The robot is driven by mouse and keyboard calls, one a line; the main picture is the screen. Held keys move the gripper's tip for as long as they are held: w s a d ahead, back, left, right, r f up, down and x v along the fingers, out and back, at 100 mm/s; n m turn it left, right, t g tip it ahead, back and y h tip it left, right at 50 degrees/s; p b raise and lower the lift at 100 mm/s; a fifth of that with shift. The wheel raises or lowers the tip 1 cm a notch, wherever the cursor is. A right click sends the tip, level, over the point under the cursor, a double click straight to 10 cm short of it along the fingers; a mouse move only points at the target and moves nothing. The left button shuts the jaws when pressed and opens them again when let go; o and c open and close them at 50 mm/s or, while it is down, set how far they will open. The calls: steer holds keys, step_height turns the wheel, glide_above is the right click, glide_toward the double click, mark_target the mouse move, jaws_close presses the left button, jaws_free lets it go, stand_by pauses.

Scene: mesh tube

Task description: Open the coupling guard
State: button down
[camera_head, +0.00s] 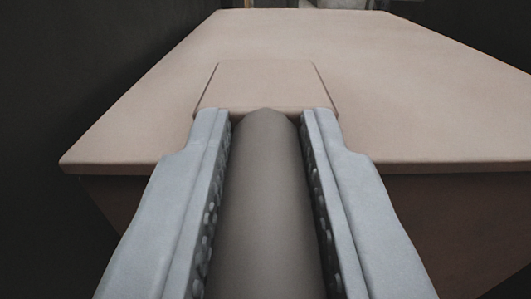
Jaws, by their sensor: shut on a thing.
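My gripper (266,118) reaches forward from the bottom of the view, with one pale grey finger on each side. It is shut on a smooth, rounded grey-brown bar (265,205) that fills the space between the fingers. The bar's far end narrows near the fingertips. Just beyond them lies a beige panel (267,84) with thin dark seams along its sides, on a wide beige box-like body (420,105), which looks like the coupling guard. The panel appears flush or nearly flush with the body's top. I cannot tell how the bar joins the panel, as the fingers hide the contact.
The body's flat top stretches away and is bare apart from the panel. Its front edge (115,168) drops to a shaded front face (440,215). Dark areas lie on both sides. Small pale shapes at the top edge are too cut off to tell.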

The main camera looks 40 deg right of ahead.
steer(key=s+d+r+m, duration=0.4)
steer(key=d+r+m, duration=0.15)
steer(key=r, duration=0.35)
steer(key=s+d+r+m, duration=0.3)
steer(key=d+r+m, duration=0.3)
steer(key=r, duration=0.4)
steer(key=s+d+m, duration=0.7)
steer(key=s+d, duration=0.2)
steer(key=d, duration=0.1)
steer(key=shift+d+r, duration=0.2)
steer(key=shift+r, duration=0.15)
steer(key=c, duration=1.3)
jaws_free()
steer(key=shift+o, duration=0.2)
steer(key=v, duration=1.7)
steer(key=shift+s, duration=0.15)
steer(key=shift+a+r, duration=0.1)
steer(key=shift+a, duration=0.05)
